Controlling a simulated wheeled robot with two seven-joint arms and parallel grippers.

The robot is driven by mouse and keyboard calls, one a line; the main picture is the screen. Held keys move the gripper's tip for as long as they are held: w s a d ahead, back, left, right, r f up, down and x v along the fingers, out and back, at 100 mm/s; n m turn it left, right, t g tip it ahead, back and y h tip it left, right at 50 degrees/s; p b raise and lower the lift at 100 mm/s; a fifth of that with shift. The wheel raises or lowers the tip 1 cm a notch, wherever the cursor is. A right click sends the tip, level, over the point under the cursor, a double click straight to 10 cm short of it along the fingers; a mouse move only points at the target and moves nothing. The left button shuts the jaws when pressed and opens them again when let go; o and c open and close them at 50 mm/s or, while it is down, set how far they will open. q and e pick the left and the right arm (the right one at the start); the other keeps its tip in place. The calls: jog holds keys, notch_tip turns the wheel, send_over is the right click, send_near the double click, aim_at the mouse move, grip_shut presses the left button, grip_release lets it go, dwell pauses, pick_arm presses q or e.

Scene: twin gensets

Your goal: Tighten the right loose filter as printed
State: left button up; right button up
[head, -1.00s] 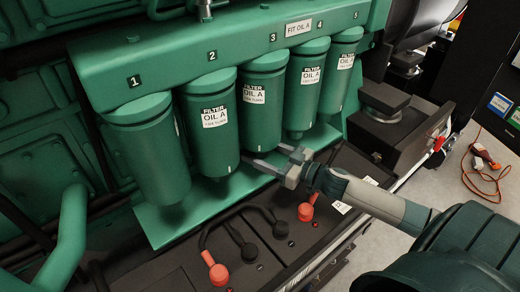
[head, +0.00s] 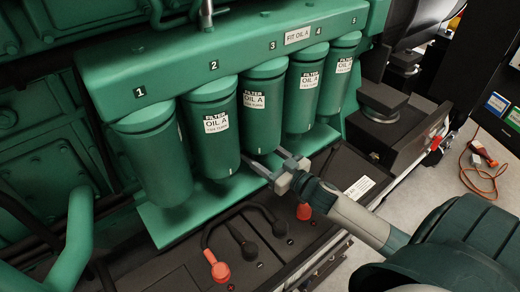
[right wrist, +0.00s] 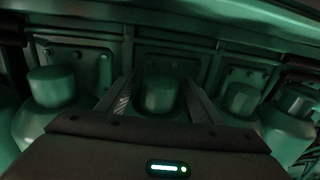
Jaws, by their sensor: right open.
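Several green oil filters hang in a row under a green rail (head: 225,50) numbered 1 to 5 in the head view. Filter 3 (head: 265,125) carries a white "FILTER OIL A" label, with smaller print I cannot read surely. Filter 2 (head: 213,155), filter 4 (head: 302,112) and filter 5 (head: 338,88) have similar labels. Filter 1 (head: 155,165) shows only a label edge. My right gripper (head: 265,160) is open at filter 3's lower end. In the right wrist view, a short green cylinder (right wrist: 158,95) stands between its open fingers; contact is unclear. My left gripper is out of view.
A "FIT OIL A" plate (head: 298,35) is on the rail. Below the filters are a green ledge (head: 165,228) and a black battery top with red terminals (head: 220,271). Neighbouring green cylinders (right wrist: 52,87) flank the fingers closely. An orange cable (head: 480,175) lies on the floor.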

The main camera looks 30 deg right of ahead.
jog(key=m+h+p, duration=0.1)
jog(key=m+h, duration=0.1)
jog(key=h, duration=0.1)
jog(key=shift+m+h, duration=0.5)
jog(key=shift+h, duration=0.3)
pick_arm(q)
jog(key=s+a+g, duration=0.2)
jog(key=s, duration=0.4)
pick_arm(e)
jog(key=shift+m+h, duration=0.5)
jog(key=shift+h, duration=0.2)
jog(key=shift+r+m+h, duration=0.1)
jog(key=shift+m+h, duration=0.4)
jog(key=shift+h, duration=0.4)
jog(key=shift+r+m+h+b, duration=0.1)
jog(key=shift+m+h+b, duration=0.3)
jog(key=shift+h, duration=0.2)
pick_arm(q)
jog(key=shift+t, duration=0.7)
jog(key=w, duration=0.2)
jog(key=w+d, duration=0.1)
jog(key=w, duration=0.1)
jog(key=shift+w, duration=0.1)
